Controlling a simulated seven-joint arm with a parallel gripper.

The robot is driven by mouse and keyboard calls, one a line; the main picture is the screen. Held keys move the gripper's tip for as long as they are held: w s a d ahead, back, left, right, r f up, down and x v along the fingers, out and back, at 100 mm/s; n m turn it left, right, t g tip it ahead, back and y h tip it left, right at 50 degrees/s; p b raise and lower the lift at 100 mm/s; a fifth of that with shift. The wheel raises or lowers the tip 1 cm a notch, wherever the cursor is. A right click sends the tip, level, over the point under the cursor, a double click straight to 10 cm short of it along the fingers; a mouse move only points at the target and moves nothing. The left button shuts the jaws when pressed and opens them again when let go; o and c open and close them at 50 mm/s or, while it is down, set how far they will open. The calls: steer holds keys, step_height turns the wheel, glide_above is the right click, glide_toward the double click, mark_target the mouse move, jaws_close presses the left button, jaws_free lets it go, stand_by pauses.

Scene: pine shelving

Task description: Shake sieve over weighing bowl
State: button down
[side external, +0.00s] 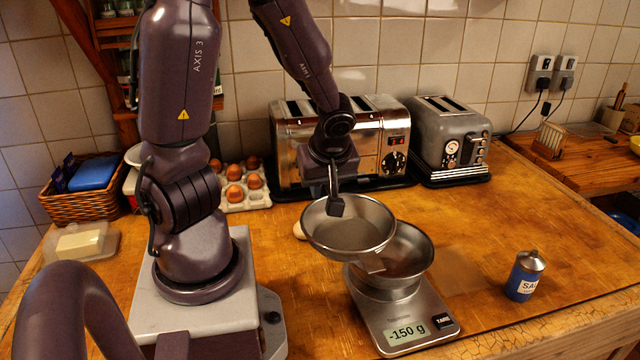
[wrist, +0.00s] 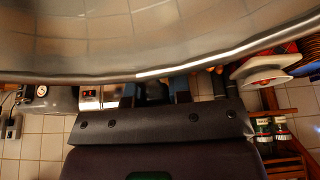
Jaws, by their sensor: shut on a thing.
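The sieve (side external: 350,232) is a round metal pan with a fine grey mesh, held in the air in the side external view. My gripper (side external: 335,207) is shut on the sieve at its far rim. The sieve hangs above and a little left of the weighing bowl (side external: 412,262), overlapping part of it. The metal bowl sits on a scale (side external: 408,318) whose display reads -150 g. The bowl's left inside is hidden by the sieve. In the wrist view the sieve (wrist: 150,35) fills the top, its rim running across the picture.
A large toaster (side external: 290,150) and a smaller toaster (side external: 450,140) stand behind. An egg tray (side external: 258,197) and a wicker basket (side external: 85,205) are at the left. A blue salt container (side external: 525,276) stands at the right. The wooden counter between scale and salt is clear.

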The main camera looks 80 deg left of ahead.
steer(key=w+a+f, duration=0.6)
steer(key=w+f, duration=0.4)
steer(key=shift+w+a, duration=0.25)
steer(key=shift+a, duration=0.1)
stand_by(1.9)
stand_by(0.9)
